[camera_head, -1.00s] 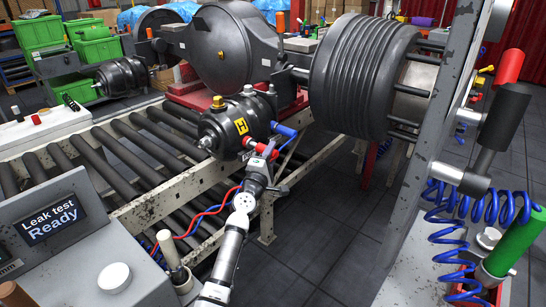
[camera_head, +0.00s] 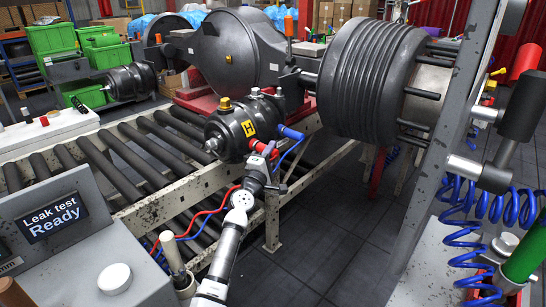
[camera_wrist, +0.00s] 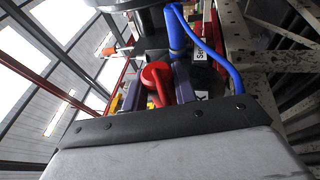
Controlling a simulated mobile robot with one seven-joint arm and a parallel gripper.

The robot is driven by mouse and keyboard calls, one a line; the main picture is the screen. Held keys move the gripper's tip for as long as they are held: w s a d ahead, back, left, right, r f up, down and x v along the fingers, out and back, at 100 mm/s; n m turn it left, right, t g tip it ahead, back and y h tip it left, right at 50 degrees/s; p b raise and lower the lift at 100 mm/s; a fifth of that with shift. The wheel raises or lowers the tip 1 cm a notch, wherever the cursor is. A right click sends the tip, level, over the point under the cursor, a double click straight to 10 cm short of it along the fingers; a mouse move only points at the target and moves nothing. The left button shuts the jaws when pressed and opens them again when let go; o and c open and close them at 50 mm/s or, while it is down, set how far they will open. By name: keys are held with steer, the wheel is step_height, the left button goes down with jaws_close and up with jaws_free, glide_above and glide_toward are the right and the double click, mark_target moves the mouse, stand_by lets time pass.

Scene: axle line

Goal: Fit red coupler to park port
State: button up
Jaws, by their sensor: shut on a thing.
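The dark brake chamber (camera_head: 230,128) with a yellow label sits on the axle, above the roller conveyor's edge. My gripper (camera_head: 268,160) is just below and in front of it, shut on the red coupler (camera_head: 261,147). In the wrist view the red coupler (camera_wrist: 157,75) is between my two fingers (camera_wrist: 160,92), with a red hose bending from it. Its front end is at the chamber's port side; I cannot tell whether it is seated. The blue coupler (camera_head: 291,133) is on the chamber beside it. Part of a white label (camera_wrist: 202,95) shows beside a finger; the park port itself is hidden.
The blue hose (camera_wrist: 212,48) runs close to my gripper. The ribbed drum (camera_head: 362,78) is at the right and a grey post (camera_head: 440,130) stands further right. The console screen (camera_head: 50,218) reads "Leak test Ready". Open floor lies right of the conveyor frame.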

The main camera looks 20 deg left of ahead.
steer(key=o, duration=1.1)
steer(key=shift+p+v, duration=0.3)
steer(key=shift+v, duration=6.6)
steer(key=shift+r, duration=0.1)
